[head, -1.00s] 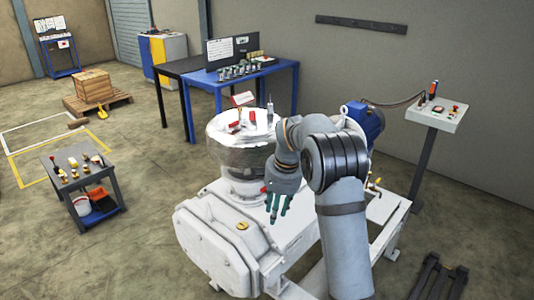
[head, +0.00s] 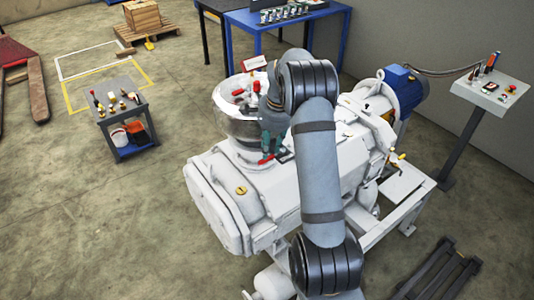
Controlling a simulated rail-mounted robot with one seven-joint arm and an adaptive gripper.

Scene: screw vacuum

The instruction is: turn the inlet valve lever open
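The white vacuum pump (head: 310,190) stands in the middle of the head view, with a round metal inlet housing (head: 238,125) on top at its left. A small red lever handle (head: 266,160) shows at the foot of this housing; I take it to be the inlet valve lever. My gripper (head: 271,146) points down with its teal fingers just above and beside the red handle. Whether the fingers touch the handle cannot be told. My arm hides the lever's right surroundings and part of the housing.
More red-handled parts (head: 258,87) and a red-and-white sign (head: 255,63) are on the housing's top, close to my arm. A blue motor (head: 405,85) is at the pump's right. A control stand (head: 490,92) is farther right. A small tool cart (head: 122,112) stands left, with clear floor between.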

